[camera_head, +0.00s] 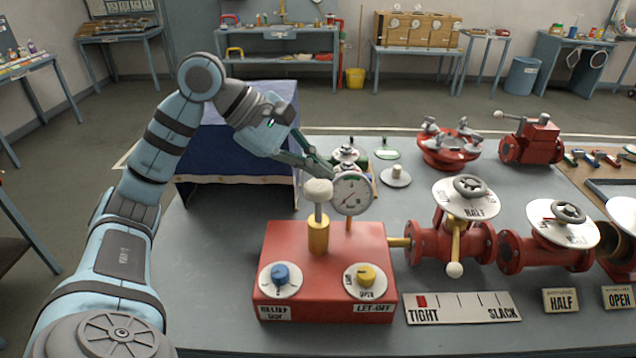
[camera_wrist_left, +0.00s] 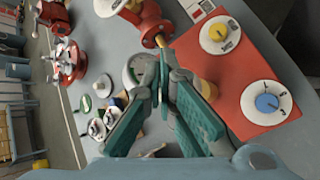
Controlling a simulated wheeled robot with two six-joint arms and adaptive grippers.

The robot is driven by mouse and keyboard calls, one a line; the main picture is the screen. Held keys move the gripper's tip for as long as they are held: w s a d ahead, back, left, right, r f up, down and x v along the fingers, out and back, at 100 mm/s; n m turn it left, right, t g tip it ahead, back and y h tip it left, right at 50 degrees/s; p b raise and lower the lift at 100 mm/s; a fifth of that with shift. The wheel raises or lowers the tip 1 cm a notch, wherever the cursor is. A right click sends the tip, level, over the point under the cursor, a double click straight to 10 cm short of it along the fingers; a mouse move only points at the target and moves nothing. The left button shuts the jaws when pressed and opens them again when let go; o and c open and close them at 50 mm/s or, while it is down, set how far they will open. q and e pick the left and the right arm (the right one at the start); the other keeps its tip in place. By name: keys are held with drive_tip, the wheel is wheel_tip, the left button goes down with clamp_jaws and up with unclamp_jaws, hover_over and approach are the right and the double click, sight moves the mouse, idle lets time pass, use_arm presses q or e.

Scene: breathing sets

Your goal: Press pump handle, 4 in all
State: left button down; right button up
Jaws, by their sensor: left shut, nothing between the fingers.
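The pump handle has a white knob (camera_head: 318,190) on a grey rod that stands out of a brass cylinder (camera_head: 318,234) on a red box (camera_head: 370,240). The rod shows above the cylinder, so the handle is up. My left gripper (camera_head: 326,170) is shut and empty, just above and behind the knob in the head view; whether it touches cannot be told. In the left wrist view its closed fingers (camera_wrist_left: 161,60) hide much of the pump. A round gauge (camera_head: 350,194) stands behind the handle. My right gripper is out of view.
The box carries a blue dial (camera_head: 281,278) and a yellow dial (camera_head: 366,279). Red valves (camera_head: 450,242) stand to the right, with a tight-slack scale (camera_head: 463,307) in front. A blue cloth-covered stand (camera_head: 222,150) is behind my left arm.

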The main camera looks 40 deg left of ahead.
sight(315, 188)
use_arm(q)
drive_tip(key=shift+f, duration=0.1)
drive_tip(key=shift+f+b, duration=0.35)
drive_tip(key=shift+s+f+b, duration=0.1)
drive_tip(key=shift+f+b, duration=1.85)
drive_tip(key=shift+f, duration=0.2)
idle(1.6)
drive_tip(key=shift+r, duration=0.1)
drive_tip(key=shift+r+p, duration=2.5)
drive_tip(key=shift+p, duration=0.1)
wheel_tip(315, 188, up, 5)
drive_tip(key=p, duration=0.5)
drive_tip(key=shift+r, duration=0.15)
